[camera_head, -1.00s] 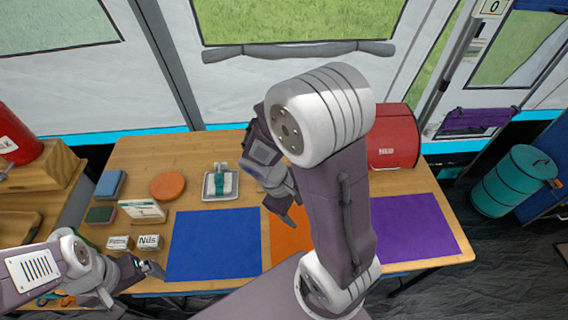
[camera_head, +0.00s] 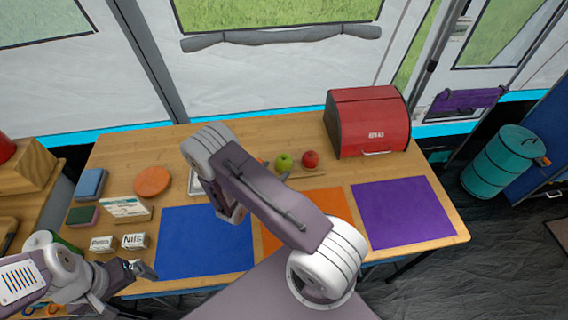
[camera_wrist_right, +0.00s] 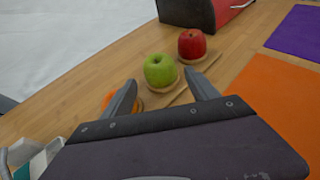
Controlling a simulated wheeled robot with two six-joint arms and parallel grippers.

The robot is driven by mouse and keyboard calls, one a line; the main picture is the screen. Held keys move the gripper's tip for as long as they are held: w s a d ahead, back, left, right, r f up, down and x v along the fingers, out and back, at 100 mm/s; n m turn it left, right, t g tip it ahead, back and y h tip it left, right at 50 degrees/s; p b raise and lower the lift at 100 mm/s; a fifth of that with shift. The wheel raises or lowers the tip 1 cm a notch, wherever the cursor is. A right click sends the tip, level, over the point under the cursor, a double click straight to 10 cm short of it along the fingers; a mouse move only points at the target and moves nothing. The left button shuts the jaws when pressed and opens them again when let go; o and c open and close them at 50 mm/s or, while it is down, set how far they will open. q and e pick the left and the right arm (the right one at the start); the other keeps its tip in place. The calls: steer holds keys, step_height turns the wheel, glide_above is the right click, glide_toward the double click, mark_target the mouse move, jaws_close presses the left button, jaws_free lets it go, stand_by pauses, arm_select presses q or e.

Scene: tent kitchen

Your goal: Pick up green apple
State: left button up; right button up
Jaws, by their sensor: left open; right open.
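The green apple (camera_head: 284,162) sits on the wooden table just beyond my right arm in the head view. In the right wrist view the green apple (camera_wrist_right: 160,70) rests on a small round wooden piece, ahead of the fingertips. My right gripper (camera_wrist_right: 164,92) is open and empty, with the apple in line with the gap between its fingers. In the head view my right arm hides most of that gripper. My left gripper (camera_head: 146,272) is open and empty near the table's front left edge.
A red apple (camera_head: 310,159) stands right beside the green one. A red bread box (camera_head: 368,122) is behind to the right. Blue (camera_head: 205,240), orange (camera_head: 325,212) and purple (camera_head: 403,213) mats lie along the front. An orange round board (camera_head: 153,181) lies at left.

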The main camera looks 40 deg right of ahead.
mark_target(284, 160)
steer(key=x, duration=0.8)
steer(key=shift+w+f, duration=0.1)
steer(key=shift+f, duration=0.05)
steer(key=c, duration=1.2)
steer(key=shift+r, duration=0.5)
steer(key=r, duration=0.2)
steer(key=s+r, duration=0.1)
steer(key=r, duration=0.1)
steer(key=shift+a+p, duration=0.3)
steer(key=shift+p, duration=0.05)
steer(key=s+a+r, duration=0.1)
steer(key=s+r, duration=0.1)
steer(key=s, duration=0.1)
steer(key=s+a+r, duration=0.2)
steer(key=s, duration=0.1)
steer(key=s+a+r, duration=0.2)
steer(key=s, duration=0.1)
steer(key=shift+s+r, duration=0.1)
steer(key=shift+s, duration=0.05)
